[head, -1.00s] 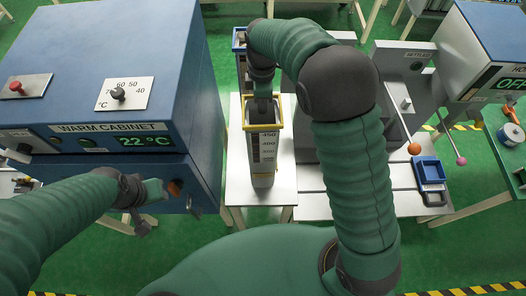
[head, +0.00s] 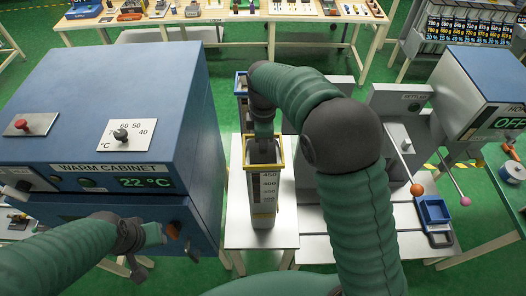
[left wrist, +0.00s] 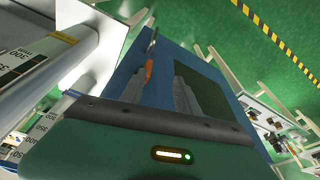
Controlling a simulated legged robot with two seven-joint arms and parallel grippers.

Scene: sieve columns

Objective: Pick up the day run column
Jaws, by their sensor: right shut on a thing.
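A tall grey sieve column (head: 263,200) with a yellow top rim and number labels stands upright on the white table. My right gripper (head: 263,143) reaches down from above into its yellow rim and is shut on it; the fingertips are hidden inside. A blue-rimmed column (head: 241,84) stands just behind, mostly covered by my right arm. No readable name marks either as the day run column. My left gripper (head: 152,234) is beside the warm cabinet's orange knob (head: 173,231). In the left wrist view its fingers (left wrist: 163,90) are apart and look empty.
The blue warm cabinet (head: 110,110), reading 22 °C, stands close to the left of the white table (head: 244,236). Grey equipment with levers (head: 403,150) and a blue tray (head: 434,211) are to the right. A tool bench (head: 300,14) stands behind.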

